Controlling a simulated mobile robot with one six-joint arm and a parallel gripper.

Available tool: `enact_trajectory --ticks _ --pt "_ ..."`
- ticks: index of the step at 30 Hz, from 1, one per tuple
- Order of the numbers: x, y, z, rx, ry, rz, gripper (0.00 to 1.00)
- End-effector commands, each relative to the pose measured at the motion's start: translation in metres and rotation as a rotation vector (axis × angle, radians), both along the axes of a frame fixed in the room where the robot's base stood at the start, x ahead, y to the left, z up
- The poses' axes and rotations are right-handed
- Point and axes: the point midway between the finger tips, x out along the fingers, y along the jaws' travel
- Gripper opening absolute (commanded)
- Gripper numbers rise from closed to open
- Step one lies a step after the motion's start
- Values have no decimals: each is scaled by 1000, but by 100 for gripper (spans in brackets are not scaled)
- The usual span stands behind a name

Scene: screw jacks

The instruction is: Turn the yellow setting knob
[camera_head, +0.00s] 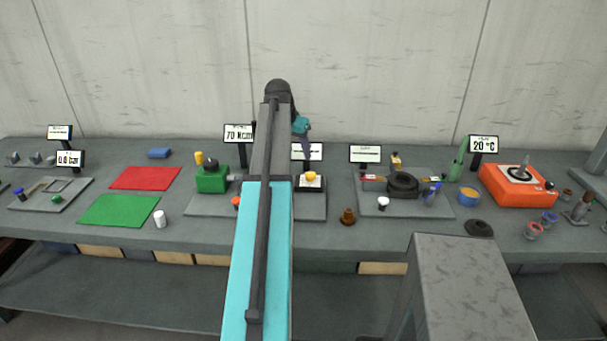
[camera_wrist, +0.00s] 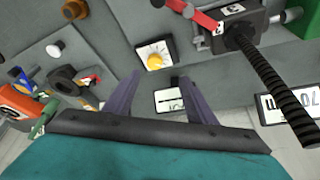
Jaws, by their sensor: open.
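The yellow setting knob (camera_head: 311,176) sits on a small dark box with a pale dial face, on a grey board right of my arm. It also shows in the wrist view (camera_wrist: 155,61), on its white dial plate (camera_wrist: 143,51). My gripper (camera_wrist: 160,78) is open and empty, its two purple fingers apart. In the wrist view the knob appears just beyond the fingertips, between their lines. In the head view my gripper (camera_head: 306,156) is above and behind the knob, not seen touching it. My arm hides part of the board.
A small display (camera_head: 299,152) stands behind the knob. A green device (camera_head: 212,180) is left of my arm; in the wrist view a red lever (camera_wrist: 192,14) and a ribbed black rod (camera_wrist: 275,85) lie near the dial. A brown knob (camera_head: 348,216) stands in front right.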

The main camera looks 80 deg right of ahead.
Motion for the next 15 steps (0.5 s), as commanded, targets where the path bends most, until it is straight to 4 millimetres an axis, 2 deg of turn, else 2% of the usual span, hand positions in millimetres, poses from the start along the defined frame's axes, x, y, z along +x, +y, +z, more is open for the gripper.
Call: enact_trajectory --ticks 4,15 --pt "-16 -4 6 -7 -1 -30 51" --pt "-15 -4 6 -8 -1 -28 51"
